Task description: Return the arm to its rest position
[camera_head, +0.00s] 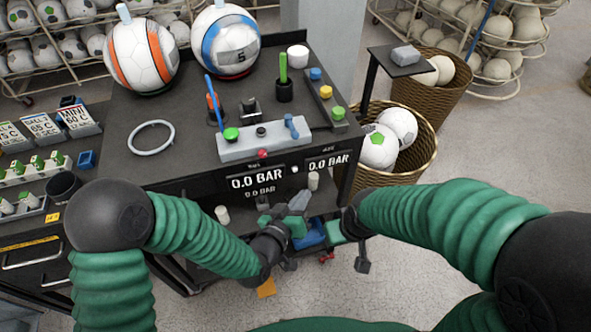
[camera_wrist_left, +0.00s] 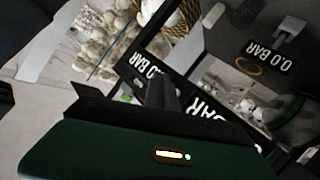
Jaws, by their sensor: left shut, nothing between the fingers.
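My left arm comes in from the left, and its gripper (camera_head: 300,200) is in front of the workbench (camera_head: 115,125), just below the pressure displays (camera_head: 257,180). The left gripper is shut and empty. In the left wrist view its dark fingers (camera_wrist_left: 162,92) are together, with the "BAR" displays behind them. My right arm comes in from the right, and its wrist is near the bench's front right corner. The right gripper (camera_head: 362,265) hangs low there, small and partly hidden, and I cannot tell how its fingers stand.
Two balls, one orange-striped (camera_head: 141,55) and one blue-ringed (camera_head: 225,42), sit at the back of the bench. A white ring (camera_head: 151,137) and a control box (camera_head: 262,142) with buttons lie nearer. A wicker basket (camera_head: 420,165) with balls stands right of the bench. Floor at right is clear.

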